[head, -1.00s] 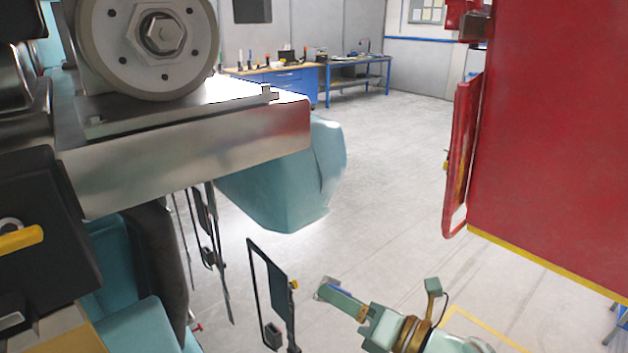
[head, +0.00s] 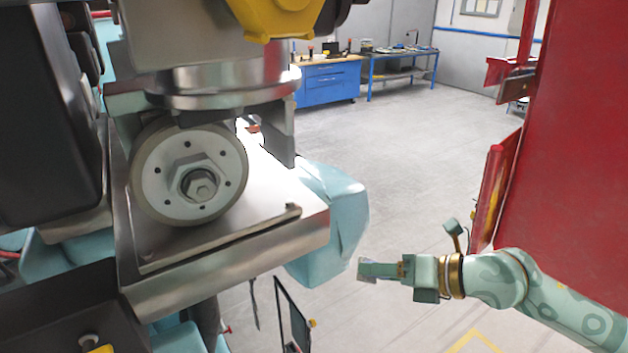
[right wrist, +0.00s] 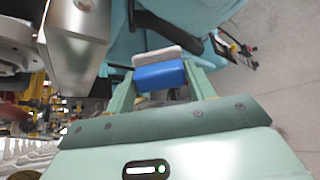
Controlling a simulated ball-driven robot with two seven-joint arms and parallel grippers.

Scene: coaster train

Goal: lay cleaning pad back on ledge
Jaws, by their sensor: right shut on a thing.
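The cleaning pad (right wrist: 160,75), a blue block with a pale grey-white face, sits between the two green fingers of my right gripper (right wrist: 163,82) in the right wrist view. In the head view my right gripper (head: 378,269) reaches in from the right, shut on the pad, whose grey end just shows at the tips. A bare steel ledge (head: 235,262) with a grey wheel on it is at the left. The gripper is apart from it, to the right of its front corner. The ledge's steel edge appears at upper left in the right wrist view (right wrist: 75,35). My left gripper is not in view.
A grey wheel (head: 190,172) with a hex nut takes up part of the ledge. Teal seating (head: 335,215) lies behind it. A red panel (head: 570,150) stands close on the right. Open grey floor lies between; a blue workbench (head: 328,84) is far back.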

